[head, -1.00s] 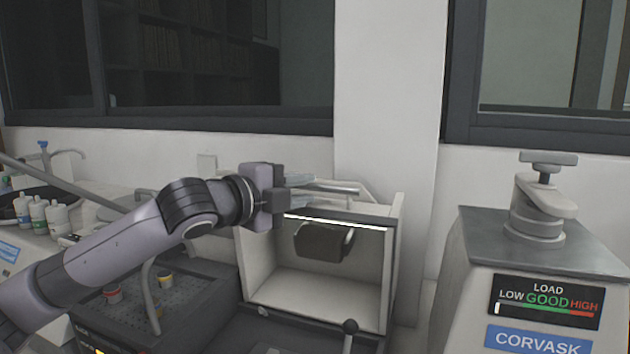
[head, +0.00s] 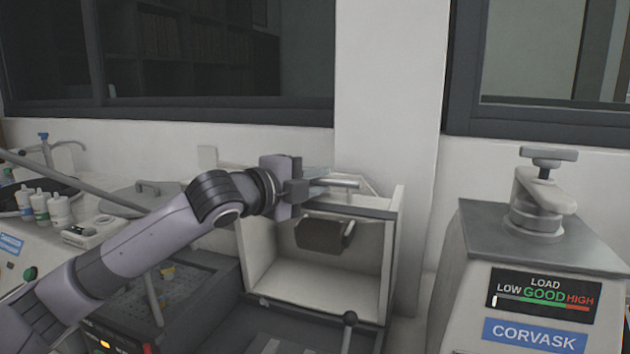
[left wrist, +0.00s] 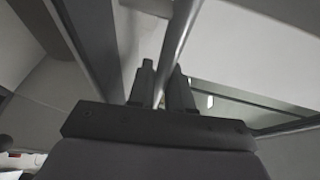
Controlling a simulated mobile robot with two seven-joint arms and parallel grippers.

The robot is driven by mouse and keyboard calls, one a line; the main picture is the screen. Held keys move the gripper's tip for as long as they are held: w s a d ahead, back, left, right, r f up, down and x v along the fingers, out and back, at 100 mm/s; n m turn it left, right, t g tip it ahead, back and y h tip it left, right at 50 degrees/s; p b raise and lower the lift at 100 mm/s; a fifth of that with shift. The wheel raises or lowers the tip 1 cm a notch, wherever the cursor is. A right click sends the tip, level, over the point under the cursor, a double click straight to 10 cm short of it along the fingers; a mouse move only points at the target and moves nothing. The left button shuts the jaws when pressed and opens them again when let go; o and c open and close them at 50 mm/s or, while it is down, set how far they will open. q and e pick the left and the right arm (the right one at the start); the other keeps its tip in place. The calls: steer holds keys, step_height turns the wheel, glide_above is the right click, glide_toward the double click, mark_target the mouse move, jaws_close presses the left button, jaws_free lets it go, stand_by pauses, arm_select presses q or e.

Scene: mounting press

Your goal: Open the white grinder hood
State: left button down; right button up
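The white grinder hood (head: 393,262) is a box at the centre of the head view. Its front shows an open-looking interior with a dark rounded part (head: 322,235) inside. A light metal bar handle (head: 343,182) lies above its top front edge. My left gripper (head: 318,186) reaches in from the left at this bar. In the left wrist view, the bar (left wrist: 180,35) runs down between the two fingers (left wrist: 161,88), which look closed around it. Part of the hood's top left is hidden behind the gripper. My right gripper is not in view.
The CORVASK press (head: 540,290) stands at the right. White bottles (head: 45,207) and a round lid (head: 140,198) are at the left. A wall pillar (head: 385,100) rises behind.

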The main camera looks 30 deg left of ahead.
mark_target(308, 207)
arm_select(q)
steer(key=s+b, duration=0.1)
steer(key=s+t+b, duration=0.1)
steer(key=s+b, duration=0.1)
steer(key=shift+s+d+f+b, duration=0.1)
steer(key=shift+d+f+b, duration=0.2)
steer(key=shift+d+b, duration=0.1)
steer(key=shift+s+d+r+m+t+b, duration=0.1)
steer(key=shift+s+m+t+b, duration=0.2)
steer(key=shift+s+t+b, duration=0.15)
steer(key=shift+s+r, duration=0.15)
